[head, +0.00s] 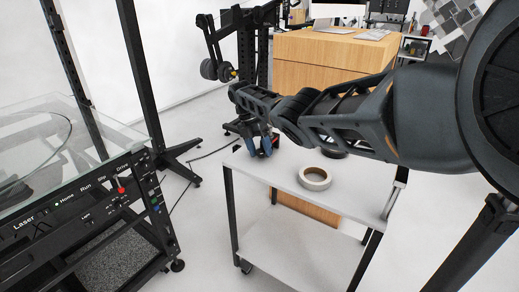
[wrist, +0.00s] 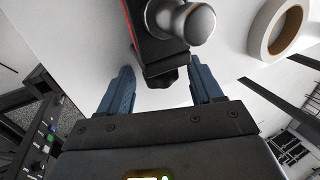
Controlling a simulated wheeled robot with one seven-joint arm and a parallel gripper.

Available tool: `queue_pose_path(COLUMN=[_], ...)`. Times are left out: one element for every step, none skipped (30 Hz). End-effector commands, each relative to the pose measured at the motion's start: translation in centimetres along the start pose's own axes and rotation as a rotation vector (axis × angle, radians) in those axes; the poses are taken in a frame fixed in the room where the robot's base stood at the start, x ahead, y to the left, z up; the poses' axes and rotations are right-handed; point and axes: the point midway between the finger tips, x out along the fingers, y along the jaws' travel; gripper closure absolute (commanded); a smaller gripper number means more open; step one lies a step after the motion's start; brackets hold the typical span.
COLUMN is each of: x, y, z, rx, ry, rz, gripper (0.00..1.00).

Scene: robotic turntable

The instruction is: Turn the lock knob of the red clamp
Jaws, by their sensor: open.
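My gripper (head: 260,147) is over the far left corner of the white cart in the head view, with its two blue fingers pointing down. In the wrist view my gripper (wrist: 161,82) is open, with a gap between the fingers. A black body with a red edge, apparently the red clamp (wrist: 160,52), lies ahead, its near end between the fingertips in the picture. A shiny grey round knob (wrist: 193,22) sits on its right side, beyond the fingers. I cannot tell whether a finger touches the clamp. In the head view the clamp is mostly hidden behind my gripper.
The white cart top (head: 262,172) carries a white tape roll (head: 315,179), also at the upper right of the wrist view (wrist: 280,27). A dark object (head: 334,154) sits partly behind my arm. A black glass-topped laser machine (head: 75,175) stands left, and a wooden desk (head: 318,55) behind.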

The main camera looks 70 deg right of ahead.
Motion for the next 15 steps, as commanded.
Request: queue_pose_path(x=[0.0, -0.1, -0.3, -0.5, -0.8, -1.2, -1.7, -2.2, -2.9, -3.3, -3.8, -4.5, -5.0, -5.4, -6.0], y=[0.0, 0.0, 0.0, 0.0, 0.0, 0.1, 0.1, 0.1, 0.1, 0.1, 0.1, 0.1, 0.1, 0.1, 0.1], z=[0.0, 0.0, 0.0, 0.0, 0.0, 0.0, 0.1, 0.1, 0.1, 0.1, 0.1, 0.1, 0.0, 0.0, 0.0], rx=[0.000, 0.000, 0.000, 0.000, 0.000, 0.000, 0.000, 0.000, 0.000, 0.000, 0.000, 0.000, 0.000, 0.000, 0.000], ry=[0.000, 0.000, -0.001, -0.001, -0.001, -0.001, -0.002, -0.003, -0.003, -0.003, -0.002, -0.002, -0.002, -0.002, -0.002], rz=[0.000, 0.001, 0.001, 0.001, 0.001, 0.002, 0.003, 0.003, 0.003, 0.003, 0.003, 0.003, 0.002, 0.003, 0.002], gripper=[0.35, 0.35, 0.35, 0.35, 0.35, 0.35, 0.35, 0.35, 0.35, 0.35, 0.35, 0.35, 0.35, 0.35, 0.35])
